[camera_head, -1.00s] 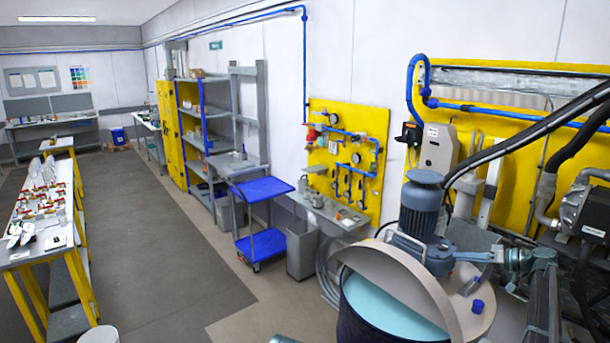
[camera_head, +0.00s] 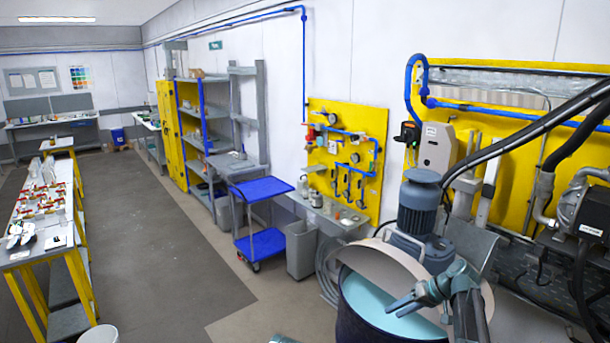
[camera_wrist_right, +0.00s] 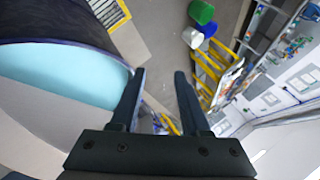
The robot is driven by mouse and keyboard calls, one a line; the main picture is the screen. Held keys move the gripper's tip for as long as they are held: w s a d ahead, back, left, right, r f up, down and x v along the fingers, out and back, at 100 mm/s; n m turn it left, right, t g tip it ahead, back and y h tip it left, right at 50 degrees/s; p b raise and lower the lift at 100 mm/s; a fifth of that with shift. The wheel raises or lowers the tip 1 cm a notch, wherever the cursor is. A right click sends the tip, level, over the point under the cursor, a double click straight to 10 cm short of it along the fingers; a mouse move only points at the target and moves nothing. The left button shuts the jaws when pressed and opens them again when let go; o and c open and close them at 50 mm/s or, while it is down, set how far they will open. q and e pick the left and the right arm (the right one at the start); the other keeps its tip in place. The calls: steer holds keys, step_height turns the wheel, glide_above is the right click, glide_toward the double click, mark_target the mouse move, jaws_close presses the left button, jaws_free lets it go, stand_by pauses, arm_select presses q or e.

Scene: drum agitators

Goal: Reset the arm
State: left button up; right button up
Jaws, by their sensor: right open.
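My right gripper (camera_head: 396,305) shows in the head view over the open part of a dark drum (camera_head: 352,325) with turquoise liquid (camera_head: 362,300). Its fingers point left. In the right wrist view the two dark fingers (camera_wrist_right: 159,75) are spread apart with nothing between them. The drum's rim and liquid (camera_wrist_right: 65,75) fill the left of that view, beside the fingers. The blue-grey agitator motor (camera_head: 420,205) stands upright on the drum behind my right arm. My arm hides part of the beige lid (camera_head: 385,263). My left gripper is not in view.
A blue cart (camera_head: 262,190), a grey bin (camera_head: 300,250) and a yellow valve panel (camera_head: 345,150) stand beyond the drum. A yellow-legged table (camera_head: 25,255) is at the left. The grey floor between is clear. Hoses and a pump (camera_head: 590,210) are at the right.

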steer(key=s+a+f+g+h, duration=0.1)
steer(key=s+a+f+h, duration=0.2)
steer(key=s, duration=0.5)
steer(key=s+a+f+m+g+h, duration=0.1)
steer(key=s+a+h, duration=0.1)
steer(key=s+a, duration=0.35)
steer(key=s+a+f+h, duration=0.1)
steer(key=s+a+h, duration=0.15)
steer(key=s, duration=0.75)
steer(key=s+a+f+n+b, duration=0.1)
steer(key=a+f+b, duration=0.2)
steer(key=f+b, duration=0.5)
steer(key=s+a+f+n+g+h+b, duration=0.1)
steer(key=a+f+b, duration=0.3)
steer(key=f+b, duration=0.4)
steer(key=s+a+f+n+b, duration=0.1)
steer(key=s+a+f+b, duration=0.1)
steer(key=f+b, duration=0.5)
steer(key=shift+s+a+f+n+b, duration=0.15)
steer(key=shift+a+f+n+b, duration=0.25)
steer(key=shift+a, duration=0.35)
steer(key=shift+f, duration=0.1)
